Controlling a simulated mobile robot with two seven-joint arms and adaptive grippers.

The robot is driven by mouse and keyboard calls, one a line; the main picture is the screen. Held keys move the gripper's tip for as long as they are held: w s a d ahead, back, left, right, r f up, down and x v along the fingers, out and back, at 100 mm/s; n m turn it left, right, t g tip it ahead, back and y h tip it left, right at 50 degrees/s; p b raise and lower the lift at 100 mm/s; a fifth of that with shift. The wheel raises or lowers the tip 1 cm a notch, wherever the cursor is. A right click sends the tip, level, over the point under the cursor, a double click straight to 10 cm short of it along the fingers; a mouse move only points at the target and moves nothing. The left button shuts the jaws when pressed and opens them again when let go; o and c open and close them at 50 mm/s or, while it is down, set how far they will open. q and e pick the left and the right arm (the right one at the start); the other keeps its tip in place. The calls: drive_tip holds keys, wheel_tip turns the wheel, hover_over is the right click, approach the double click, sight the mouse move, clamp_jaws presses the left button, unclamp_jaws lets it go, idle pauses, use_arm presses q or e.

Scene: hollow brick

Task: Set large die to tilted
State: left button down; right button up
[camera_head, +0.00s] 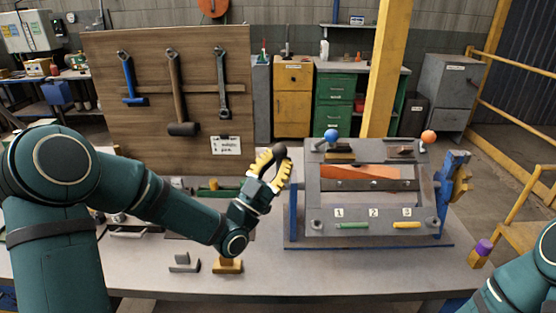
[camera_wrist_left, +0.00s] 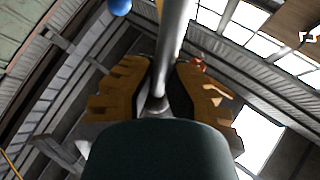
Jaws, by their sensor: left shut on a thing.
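A grey bench machine (camera_head: 330,213) stands on the table in the head view, with an angled front panel numbered 1, 2 and 3. My left gripper (camera_head: 272,164) is at the machine's upper left side, by a lever with a dark round knob (camera_head: 279,150). In the left wrist view its yellow fingers (camera_wrist_left: 158,95) are shut around a metal rod (camera_wrist_left: 176,35). An orange plate (camera_head: 360,172) shows in the machine's upper opening. I cannot tell which part is the large die. My right arm enters at the lower right; its gripper is out of frame.
The machine also has a blue knob (camera_head: 331,135) and an orange knob (camera_head: 428,136) on top. A blue and yellow fixture (camera_head: 455,170) stands at its right. A wooden tool board (camera_head: 145,95) rises behind my left arm. The table front is mostly clear.

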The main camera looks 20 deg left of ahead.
use_arm(q)
drive_tip(key=shift+s+d, duration=0.1)
drive_tip(key=shift+d, duration=0.05)
drive_tip(key=c, duration=0.9)
unclamp_jaws()
drive_tip(key=shift+c, duration=0.2)
drive_tip(key=v, duration=1.2)
drive_tip(key=shift+f, duration=0.1)
